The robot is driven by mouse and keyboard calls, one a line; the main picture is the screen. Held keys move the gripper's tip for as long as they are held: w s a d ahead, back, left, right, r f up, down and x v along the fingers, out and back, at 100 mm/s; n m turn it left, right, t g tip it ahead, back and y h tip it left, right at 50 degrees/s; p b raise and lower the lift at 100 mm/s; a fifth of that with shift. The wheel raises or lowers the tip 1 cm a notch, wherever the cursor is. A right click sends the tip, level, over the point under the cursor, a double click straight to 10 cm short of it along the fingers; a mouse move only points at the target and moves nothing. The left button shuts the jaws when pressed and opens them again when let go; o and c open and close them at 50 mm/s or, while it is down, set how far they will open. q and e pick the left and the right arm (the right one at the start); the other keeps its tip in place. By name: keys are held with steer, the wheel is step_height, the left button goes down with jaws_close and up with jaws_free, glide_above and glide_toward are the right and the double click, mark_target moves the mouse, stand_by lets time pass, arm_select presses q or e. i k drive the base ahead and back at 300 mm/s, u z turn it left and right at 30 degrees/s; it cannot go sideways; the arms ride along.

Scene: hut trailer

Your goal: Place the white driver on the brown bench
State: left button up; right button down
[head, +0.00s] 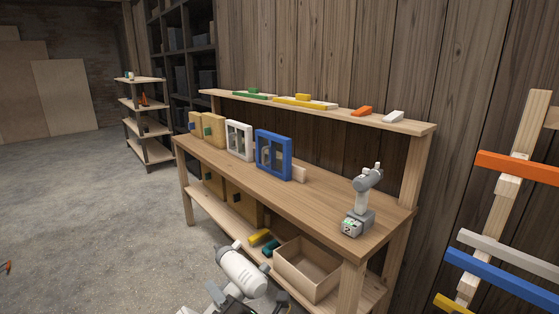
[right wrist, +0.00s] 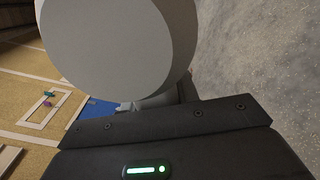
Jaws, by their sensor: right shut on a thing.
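The white driver (head: 243,271) has a white rounded body with grey parts. It shows at the bottom of the head view, in front of the brown bench and apart from its top. My right gripper (head: 228,298) is shut on it, with the fingertips partly hidden. In the right wrist view, a large pale grey round part of the driver (right wrist: 118,45) fills the top middle. The brown bench (head: 330,207) runs from back left to front right. My left gripper is not in view.
A grey-and-white cordless tool (head: 357,205) stands upright on the bench's right end. A blue frame (head: 273,155), white frame (head: 239,140) and tan boxes (head: 213,131) stand farther left. Open bench top lies between. A bin (head: 307,268) sits on the lower shelf.

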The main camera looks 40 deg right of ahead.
mark_target(313, 208)
steer(key=z, duration=0.65)
steer(key=i, duration=1.6)
steer(key=z, duration=0.55)
